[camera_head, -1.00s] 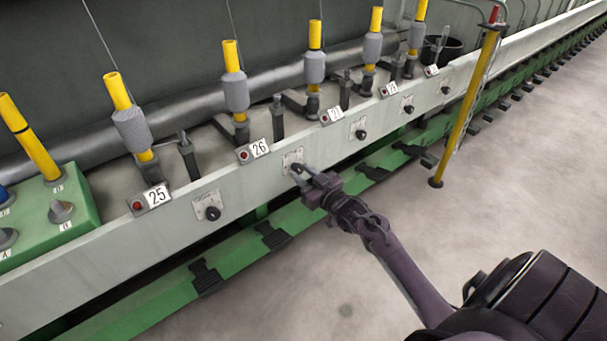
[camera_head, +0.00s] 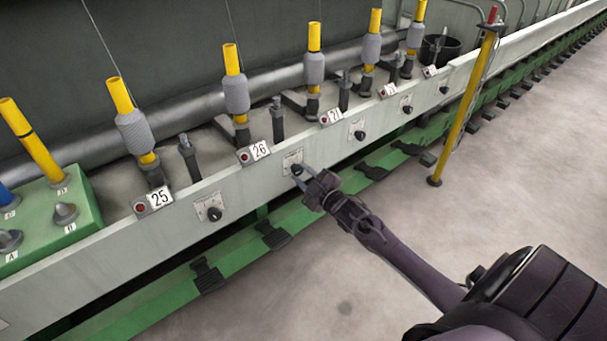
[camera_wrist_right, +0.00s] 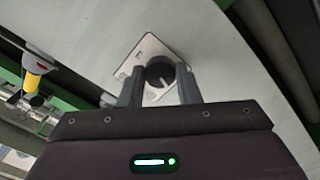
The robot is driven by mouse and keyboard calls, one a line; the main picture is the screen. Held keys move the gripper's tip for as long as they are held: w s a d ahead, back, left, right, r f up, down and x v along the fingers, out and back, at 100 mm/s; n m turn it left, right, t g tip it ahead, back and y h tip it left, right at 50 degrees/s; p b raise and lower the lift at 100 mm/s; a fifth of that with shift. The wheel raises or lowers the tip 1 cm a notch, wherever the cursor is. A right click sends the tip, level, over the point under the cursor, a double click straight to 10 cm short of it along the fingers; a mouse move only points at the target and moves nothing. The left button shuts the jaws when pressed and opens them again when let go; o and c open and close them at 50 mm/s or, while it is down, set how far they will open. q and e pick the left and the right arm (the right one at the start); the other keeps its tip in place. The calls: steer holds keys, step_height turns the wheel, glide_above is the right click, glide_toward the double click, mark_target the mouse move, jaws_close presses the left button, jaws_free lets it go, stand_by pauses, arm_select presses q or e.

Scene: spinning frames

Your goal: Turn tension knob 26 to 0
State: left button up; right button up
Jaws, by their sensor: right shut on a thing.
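The tension knob (camera_wrist_right: 160,71) is a dark round knob on a light square dial plate (camera_wrist_right: 146,50), with a pale pointer line. In the head view its plate (camera_head: 292,158) sits on the pale rail, right of and below the 26 label (camera_head: 260,150). My right gripper (camera_head: 302,171) reaches it from the front right. In the right wrist view the fingers (camera_wrist_right: 160,86) stand one on each side of the knob, shut on it. The dial's scale is too small to read. My left gripper is not in view.
Yellow bobbins stand above. A yellow post (camera_head: 462,110) stands on the floor at right. The floor in front is clear.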

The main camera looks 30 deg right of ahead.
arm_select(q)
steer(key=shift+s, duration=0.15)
arm_select(e)
steer(key=shift+n, duration=0.5)
steer(key=o, duration=1)
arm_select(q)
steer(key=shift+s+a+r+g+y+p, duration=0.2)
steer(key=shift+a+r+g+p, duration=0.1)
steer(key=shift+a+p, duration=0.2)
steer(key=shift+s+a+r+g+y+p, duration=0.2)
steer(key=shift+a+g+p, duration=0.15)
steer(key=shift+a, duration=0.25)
arm_select(e)
steer(key=s, duration=0.8)
steer(key=shift+d, duration=0.3)
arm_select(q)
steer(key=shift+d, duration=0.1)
arm_select(e)
steer(key=shift+w, duration=0.1)
